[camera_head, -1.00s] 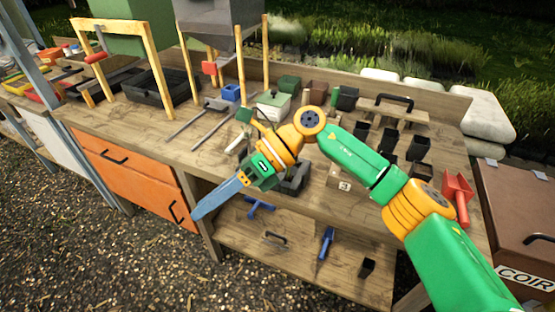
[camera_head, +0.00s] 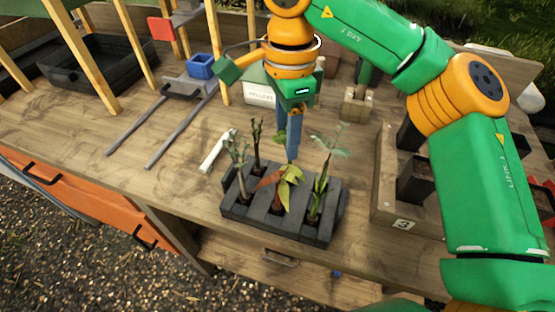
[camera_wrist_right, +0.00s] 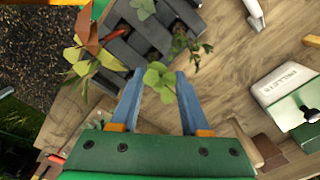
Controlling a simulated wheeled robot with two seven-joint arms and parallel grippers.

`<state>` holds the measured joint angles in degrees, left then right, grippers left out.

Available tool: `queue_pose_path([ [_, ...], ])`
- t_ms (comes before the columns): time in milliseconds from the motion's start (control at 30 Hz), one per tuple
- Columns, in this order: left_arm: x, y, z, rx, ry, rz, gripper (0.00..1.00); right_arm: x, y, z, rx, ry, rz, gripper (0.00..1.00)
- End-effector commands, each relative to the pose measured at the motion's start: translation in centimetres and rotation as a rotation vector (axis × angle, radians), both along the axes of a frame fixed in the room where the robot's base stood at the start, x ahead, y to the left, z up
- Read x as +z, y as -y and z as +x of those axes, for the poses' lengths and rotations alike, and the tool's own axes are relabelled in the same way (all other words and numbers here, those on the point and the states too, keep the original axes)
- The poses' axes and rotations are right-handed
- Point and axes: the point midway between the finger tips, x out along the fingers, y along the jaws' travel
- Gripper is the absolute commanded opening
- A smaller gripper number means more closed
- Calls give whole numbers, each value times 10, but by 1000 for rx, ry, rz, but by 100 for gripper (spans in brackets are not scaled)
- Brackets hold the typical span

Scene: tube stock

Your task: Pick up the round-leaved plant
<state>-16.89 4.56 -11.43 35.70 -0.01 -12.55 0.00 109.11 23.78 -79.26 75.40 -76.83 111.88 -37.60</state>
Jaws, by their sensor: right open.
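A plant with light green rounded leaves (camera_wrist_right: 160,78) shows in the right wrist view, between the fingers of my right gripper (camera_wrist_right: 159,80). I cannot tell if the fingers touch it. In the head view my right gripper (camera_head: 291,150) points down over the back of a dark slotted tray (camera_head: 275,228), open, and its fingers hide what is behind them. A plant with reddish and yellow-green leaves (camera_head: 286,183) stands in front of the fingers. A longer-leaved plant (camera_head: 321,175) stands to the right, and thin dark plants (camera_head: 241,165) to the left. My left gripper is not in view.
A white tool (camera_head: 217,150) lies left of the tray. A pellets box (camera_head: 259,93) stands behind my gripper. A wooden crate (camera_head: 385,205) with dark pots is at the right. Metal rails (camera_head: 182,124) lie at the left. The bench between rails and tray is mostly bare.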

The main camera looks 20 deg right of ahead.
Motion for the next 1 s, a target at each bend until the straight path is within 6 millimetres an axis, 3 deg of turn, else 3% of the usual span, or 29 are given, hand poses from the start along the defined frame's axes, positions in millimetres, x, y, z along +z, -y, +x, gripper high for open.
queue_pose_path([
  [400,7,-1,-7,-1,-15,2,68,-64,3,-1,0,-2,1,46],
  [667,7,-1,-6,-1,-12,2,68,-70,2,-1,-1,0,1,46],
  [833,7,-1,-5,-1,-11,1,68,-70,2,0,-1,0,2,0],
  [1000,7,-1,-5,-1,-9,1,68,-70,2,0,-1,0,2,0],
])
